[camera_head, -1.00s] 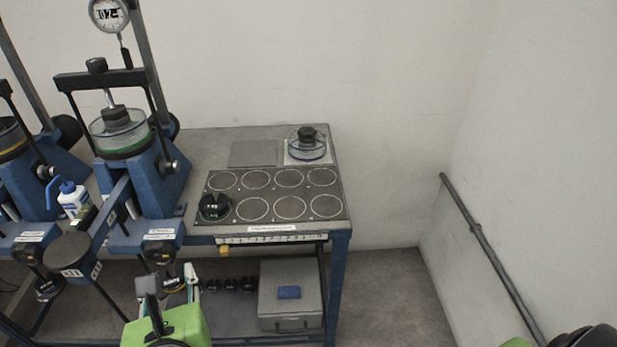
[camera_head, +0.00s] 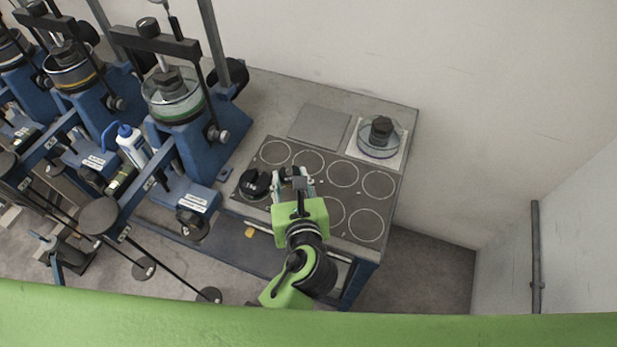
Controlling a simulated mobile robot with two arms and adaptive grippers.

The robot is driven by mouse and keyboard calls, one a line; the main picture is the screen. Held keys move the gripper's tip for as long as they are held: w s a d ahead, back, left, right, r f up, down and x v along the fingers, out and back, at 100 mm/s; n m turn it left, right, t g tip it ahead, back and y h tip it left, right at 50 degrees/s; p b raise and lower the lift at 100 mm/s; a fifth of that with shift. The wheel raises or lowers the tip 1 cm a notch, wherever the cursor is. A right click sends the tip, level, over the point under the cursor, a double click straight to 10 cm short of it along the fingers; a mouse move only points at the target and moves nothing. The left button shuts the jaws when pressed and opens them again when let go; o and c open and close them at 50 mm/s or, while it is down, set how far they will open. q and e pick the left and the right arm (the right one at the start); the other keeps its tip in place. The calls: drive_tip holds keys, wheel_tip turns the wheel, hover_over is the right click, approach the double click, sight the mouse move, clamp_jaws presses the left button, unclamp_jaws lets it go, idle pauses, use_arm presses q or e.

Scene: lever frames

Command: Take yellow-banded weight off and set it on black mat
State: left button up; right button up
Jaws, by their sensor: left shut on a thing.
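The black mat (camera_head: 348,198) lies on the bench top, marked with two rows of pale circles. My left gripper (camera_head: 291,180) is over its front row and shut on a dark thing, mostly hidden by the fingers. I take it for the yellow-banded weight, but no yellow band shows now. I cannot tell whether it touches the mat. Another black slotted weight (camera_head: 255,183) sits on the front row's leftmost circle, just left of the gripper. My right gripper is not in view.
Blue lever frames (camera_head: 207,140) with arms and hangers stand left of the mat. A grey plate (camera_head: 320,126) and a clear round dish with a black top (camera_head: 380,135) are behind it. The mat's right circles are free.

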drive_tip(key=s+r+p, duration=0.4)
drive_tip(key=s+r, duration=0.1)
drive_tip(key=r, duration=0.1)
use_arm(q)
drive_tip(key=shift+m+h, duration=0.3)
drive_tip(key=s+d+f, duration=0.2)
drive_tip(key=s+d, duration=0.1)
drive_tip(key=shift+s+d+f, duration=0.2)
drive_tip(key=shift+s+d, duration=0.1)
drive_tip(key=shift+f, duration=0.4)
drive_tip(key=shift+f+b, duration=0.15)
drive_tip(key=shift+b, duration=0.25)
drive_tip(key=shift+f+b, duration=0.3)
drive_tip(key=shift+b, duration=0.05)
wheel_tip(320, 180, down, 4)
drive_tip(key=b, duration=0.5)
drive_tip(key=shift+f+b, duration=0.3)
drive_tip(key=shift+b, duration=0.15)
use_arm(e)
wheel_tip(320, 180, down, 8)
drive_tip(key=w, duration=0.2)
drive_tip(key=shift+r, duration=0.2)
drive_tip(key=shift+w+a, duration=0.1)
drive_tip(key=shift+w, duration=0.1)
